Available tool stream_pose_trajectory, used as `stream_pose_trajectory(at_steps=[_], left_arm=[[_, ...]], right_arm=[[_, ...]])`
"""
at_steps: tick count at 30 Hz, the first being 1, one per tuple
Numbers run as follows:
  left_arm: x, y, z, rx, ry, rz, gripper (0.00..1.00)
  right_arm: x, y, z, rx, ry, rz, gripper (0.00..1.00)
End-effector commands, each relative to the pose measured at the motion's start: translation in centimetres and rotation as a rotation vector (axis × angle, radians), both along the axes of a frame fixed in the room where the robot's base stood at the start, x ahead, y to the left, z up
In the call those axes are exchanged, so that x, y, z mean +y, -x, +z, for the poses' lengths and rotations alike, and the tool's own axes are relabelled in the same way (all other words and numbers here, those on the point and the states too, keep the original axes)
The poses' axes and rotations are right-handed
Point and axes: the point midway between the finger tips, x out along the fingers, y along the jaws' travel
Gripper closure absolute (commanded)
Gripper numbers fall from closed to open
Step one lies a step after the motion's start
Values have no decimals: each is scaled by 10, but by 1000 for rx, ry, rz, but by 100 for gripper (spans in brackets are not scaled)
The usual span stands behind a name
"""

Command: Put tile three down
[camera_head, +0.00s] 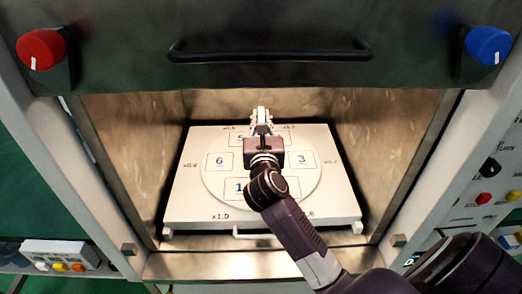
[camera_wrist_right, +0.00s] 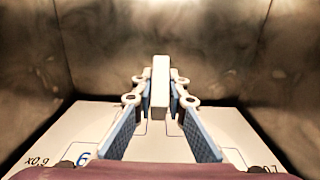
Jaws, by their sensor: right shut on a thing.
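My right gripper (camera_head: 263,126) reaches into the open chamber, over the back of the white tray (camera_head: 190,198). It is shut on a white tile (camera_wrist_right: 160,86), which stands upright between the fingertips in the right wrist view. The tile's face and number do not show. The tray has a round disc with outlined squares marked 6 (camera_head: 219,160), 3 (camera_head: 302,159), 1 and 5; my arm partly covers the lower and upper ones. I cannot tell whether the tile touches the tray. My left gripper is not in view.
Metal walls close in the chamber on the left, right and back. The raised door with a black handle (camera_head: 270,51) hangs above, between a red knob (camera_head: 41,49) and a blue knob (camera_head: 488,45). Small panels with buttons stand outside at both sides.

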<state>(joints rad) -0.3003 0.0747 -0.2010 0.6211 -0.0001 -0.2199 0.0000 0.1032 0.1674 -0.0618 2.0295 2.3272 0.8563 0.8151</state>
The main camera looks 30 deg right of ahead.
Motion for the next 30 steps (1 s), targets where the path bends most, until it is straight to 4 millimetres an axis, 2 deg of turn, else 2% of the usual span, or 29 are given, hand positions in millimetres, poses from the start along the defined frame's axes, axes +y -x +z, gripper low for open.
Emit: stream_pose_trajectory(at_steps=[1,4,7,11,18,21,30], left_arm=[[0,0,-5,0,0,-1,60],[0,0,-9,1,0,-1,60],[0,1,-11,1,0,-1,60],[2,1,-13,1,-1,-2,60],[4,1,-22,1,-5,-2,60],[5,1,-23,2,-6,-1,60],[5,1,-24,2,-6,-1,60]], right_arm=[[0,0,-18,5,2,1,100],[0,0,-39,2,2,0,100],[0,0,-52,1,1,2,100],[0,0,-60,-2,1,1,100],[1,0,-96,0,2,1,100],[1,0,-102,-1,2,2,100],[1,0,-102,-3,1,1,100]])
